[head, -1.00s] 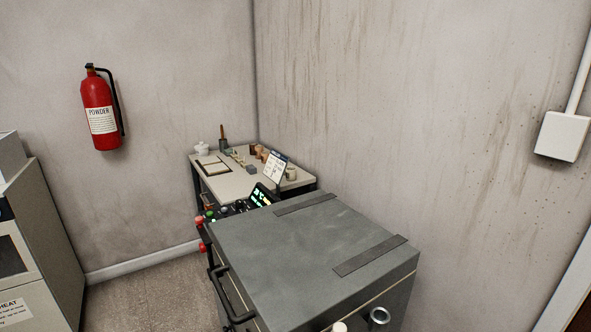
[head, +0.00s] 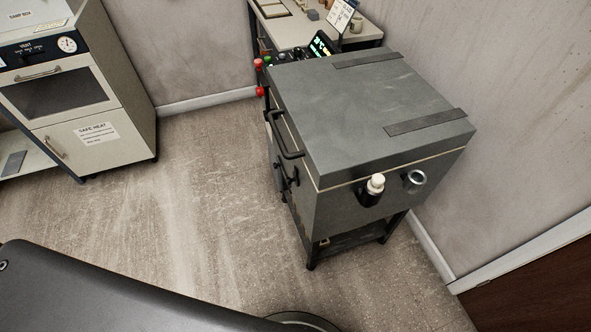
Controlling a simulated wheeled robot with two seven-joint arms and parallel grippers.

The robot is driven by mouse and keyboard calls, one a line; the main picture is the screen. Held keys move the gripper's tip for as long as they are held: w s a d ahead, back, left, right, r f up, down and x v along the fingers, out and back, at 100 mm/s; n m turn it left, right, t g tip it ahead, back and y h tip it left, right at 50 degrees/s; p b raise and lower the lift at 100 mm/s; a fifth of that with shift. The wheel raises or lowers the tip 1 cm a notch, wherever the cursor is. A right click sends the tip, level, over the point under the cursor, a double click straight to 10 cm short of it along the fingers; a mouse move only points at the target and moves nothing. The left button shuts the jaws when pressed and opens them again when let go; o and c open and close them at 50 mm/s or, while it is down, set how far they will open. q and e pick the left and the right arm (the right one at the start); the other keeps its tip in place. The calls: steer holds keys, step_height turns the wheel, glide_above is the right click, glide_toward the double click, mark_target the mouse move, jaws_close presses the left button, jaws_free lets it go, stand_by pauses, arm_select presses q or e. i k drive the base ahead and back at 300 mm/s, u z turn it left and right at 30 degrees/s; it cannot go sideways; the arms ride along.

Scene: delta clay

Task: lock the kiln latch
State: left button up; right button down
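The kiln (head: 375,115) is a grey box with a closed lid, on a dark stand right of centre in the head view. A dark bar handle (head: 284,138) runs along the lid's left-facing side. Dark latch-like hardware (head: 288,176) shows below the handle on that side. It is seen at a steep angle, and I cannot tell whether it is locked. Neither of my grippers is in view.
A control panel (head: 321,46) with a lit screen and red buttons stands behind the kiln. A worktable (head: 283,32) is at the back. A cream oven cabinet (head: 85,100) stands at the left. The floor (head: 205,190) between is clear.

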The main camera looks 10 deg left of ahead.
mark_target(257, 62)
steer(key=z, duration=0.55)
steer(key=k, duration=0.65)
steer(key=z, duration=0.5)
steer(key=i, duration=1.1)
steer(key=u, duration=0.9)
